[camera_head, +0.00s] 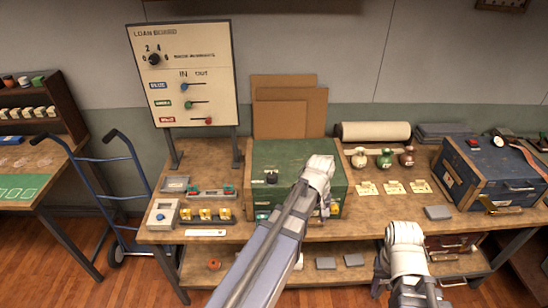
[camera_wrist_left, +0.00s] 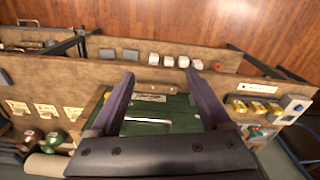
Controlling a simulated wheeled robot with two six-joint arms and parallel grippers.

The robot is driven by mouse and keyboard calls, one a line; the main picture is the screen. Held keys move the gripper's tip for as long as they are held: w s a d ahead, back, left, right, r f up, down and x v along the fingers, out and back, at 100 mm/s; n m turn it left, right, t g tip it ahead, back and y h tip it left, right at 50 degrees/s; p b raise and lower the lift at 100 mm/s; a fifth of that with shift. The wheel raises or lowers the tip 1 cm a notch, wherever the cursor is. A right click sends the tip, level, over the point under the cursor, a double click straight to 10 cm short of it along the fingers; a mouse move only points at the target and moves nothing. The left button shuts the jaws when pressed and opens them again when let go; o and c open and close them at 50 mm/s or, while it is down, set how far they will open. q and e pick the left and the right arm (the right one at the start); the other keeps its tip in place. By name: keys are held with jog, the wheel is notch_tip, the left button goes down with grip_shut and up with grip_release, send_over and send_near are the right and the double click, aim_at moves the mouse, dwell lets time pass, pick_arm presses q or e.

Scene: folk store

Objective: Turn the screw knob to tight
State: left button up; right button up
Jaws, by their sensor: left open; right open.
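No label reading "tight" is legible, so I cannot tell which knob is the screw knob. A grey-white block (camera_head: 157,225) with a blue round knob (camera_head: 160,216) stands at the bench's left front; the knob also shows at the right of the left wrist view (camera_wrist_left: 299,107). A black dial (camera_head: 154,59) is on the upright board, and a small dark knob (camera_head: 271,178) is on the green chest. My left gripper (camera_wrist_left: 160,82) is open and empty over the chest's front, its fingers apart. My right gripper (camera_head: 404,238) is at the bench's front right; its fingertips are hard to make out.
The green chest (camera_head: 262,158) stands mid-bench. Yellow pieces (camera_head: 206,214) sit right of the blue-knob block. A blue chest (camera_head: 495,168) is at the right, with cards (camera_head: 394,187) and small bottles between the chests. A blue hand truck (camera_head: 95,185) stands left.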

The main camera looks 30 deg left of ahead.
pick_arm(q)
jog(key=w+a+r+n+p, duration=0.3)
jog(key=w+a+r+n, duration=0.2)
jog(key=w+a+n, duration=0.55)
jog(key=n, duration=1.3)
send_over(272, 175)
jog(key=shift+s+d, duration=0.1)
jog(key=shift+d, duration=0.35)
jog(key=shift+a+n, duration=0.6)
jog(key=shift+n, duration=0.05)
pick_arm(e)
notch_tip(272, 175, up, 5)
pick_arm(q)
jog(key=shift+f, duration=0.1)
pick_arm(e)
jog(key=shift+f, duration=0.1)
pick_arm(q)
notch_tip(272, 175, down, 8)
jog(key=b, duration=0.8)
jog(key=shift+r, duration=0.2)
pick_arm(e)
notch_tip(272, 175, down, 8)
jog(key=shift+r, duration=0.2)
pick_arm(q)
grip_shut()
